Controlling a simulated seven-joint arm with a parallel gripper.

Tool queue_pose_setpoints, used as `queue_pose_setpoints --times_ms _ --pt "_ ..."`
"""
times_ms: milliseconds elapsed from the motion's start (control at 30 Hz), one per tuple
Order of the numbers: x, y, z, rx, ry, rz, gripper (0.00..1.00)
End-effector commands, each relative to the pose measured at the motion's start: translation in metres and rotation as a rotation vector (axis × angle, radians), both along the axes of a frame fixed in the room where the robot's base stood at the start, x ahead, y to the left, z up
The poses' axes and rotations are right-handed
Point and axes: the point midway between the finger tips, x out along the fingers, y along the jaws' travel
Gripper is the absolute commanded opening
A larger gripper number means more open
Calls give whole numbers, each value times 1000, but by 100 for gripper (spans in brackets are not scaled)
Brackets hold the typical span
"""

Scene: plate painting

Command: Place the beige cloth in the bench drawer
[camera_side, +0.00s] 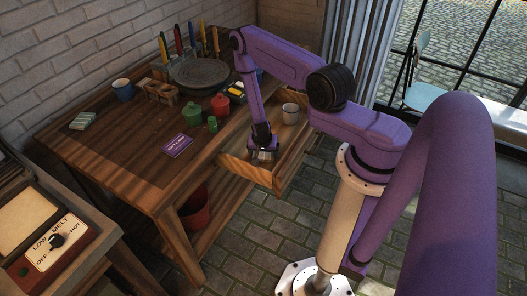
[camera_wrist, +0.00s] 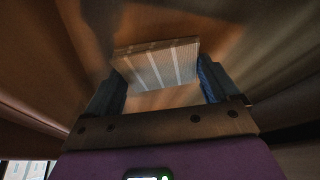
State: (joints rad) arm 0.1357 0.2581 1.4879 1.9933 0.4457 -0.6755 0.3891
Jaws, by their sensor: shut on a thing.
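The bench drawer (camera_side: 246,172) is pulled open at the right side of the wooden bench. My gripper (camera_side: 262,150) points down inside the drawer, near its front panel. In the wrist view my gripper (camera_wrist: 164,82) has its blue fingers on either side of the folded beige cloth (camera_wrist: 157,65), which has pale stripes. The jaws are shut on the cloth. A small pale part of the cloth (camera_side: 264,156) shows below the gripper in the side view. Whether the cloth touches the drawer floor is not clear.
A white mug (camera_side: 290,113) appears to stand in the drawer's far part. Drawer walls stand close around my gripper.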

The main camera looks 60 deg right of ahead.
Motion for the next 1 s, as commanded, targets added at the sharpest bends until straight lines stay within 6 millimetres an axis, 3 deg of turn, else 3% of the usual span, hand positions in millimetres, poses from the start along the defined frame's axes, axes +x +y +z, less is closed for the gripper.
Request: queue_pose_setpoints --times_ms 233,267,300,667,1000 --pt "0 0 -3 0 0 0 59" --pt "0 0 -3 0 0 0 98" --pt "0 0 -3 0 0 0 100" --pt "-1 2 5 0 0 1 100" --pt "-8 21 56 -1 -1 2 100"
